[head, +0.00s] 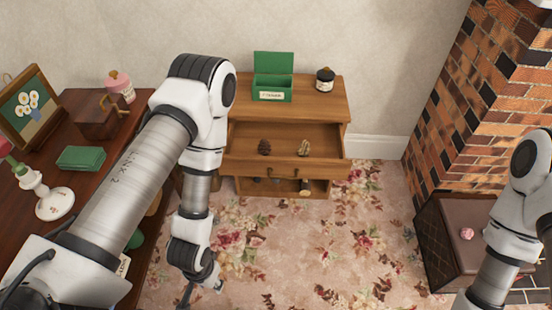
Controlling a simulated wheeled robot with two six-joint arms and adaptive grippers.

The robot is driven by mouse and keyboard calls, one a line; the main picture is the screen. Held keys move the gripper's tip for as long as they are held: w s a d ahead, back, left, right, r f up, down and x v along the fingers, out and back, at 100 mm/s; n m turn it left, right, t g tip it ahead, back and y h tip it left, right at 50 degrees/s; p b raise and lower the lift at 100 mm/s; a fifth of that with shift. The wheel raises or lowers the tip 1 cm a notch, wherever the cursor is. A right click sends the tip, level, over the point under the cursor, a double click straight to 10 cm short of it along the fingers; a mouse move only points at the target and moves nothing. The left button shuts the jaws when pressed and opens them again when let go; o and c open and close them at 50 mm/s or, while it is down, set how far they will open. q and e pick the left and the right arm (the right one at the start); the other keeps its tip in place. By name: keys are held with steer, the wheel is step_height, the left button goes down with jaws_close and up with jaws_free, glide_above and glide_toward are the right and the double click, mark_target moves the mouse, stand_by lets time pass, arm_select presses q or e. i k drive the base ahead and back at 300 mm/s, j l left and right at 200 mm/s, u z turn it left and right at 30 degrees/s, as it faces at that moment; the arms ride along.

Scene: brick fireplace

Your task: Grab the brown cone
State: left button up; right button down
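A small dark brown cone (264,147), like a pine cone, lies in the open top drawer (240,161) of the wooden cabinet at the back middle. My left arm reaches in from the left, and its gripper (188,296) points down at the bottom edge of the picture. It is well in front of the cabinet and apart from the cone. Its fingers are small and mostly cut off, so their opening is unclear. My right arm shows at the right edge, with its gripper out of the picture.
A tan object (304,148) lies right of the cone. An open green box (272,88) and a dark jar (325,80) stand on the cabinet. A dark table (79,115) with ornaments is left; a brick fireplace (480,100) is right. Flowered carpet (330,250) lies clear between.

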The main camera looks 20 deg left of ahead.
mark_target(264, 147)
steer(key=i+l, duration=0.1)
steer(key=i, duration=0.4)
steer(key=i+l+u, duration=0.1)
steer(key=i, duration=0.4)
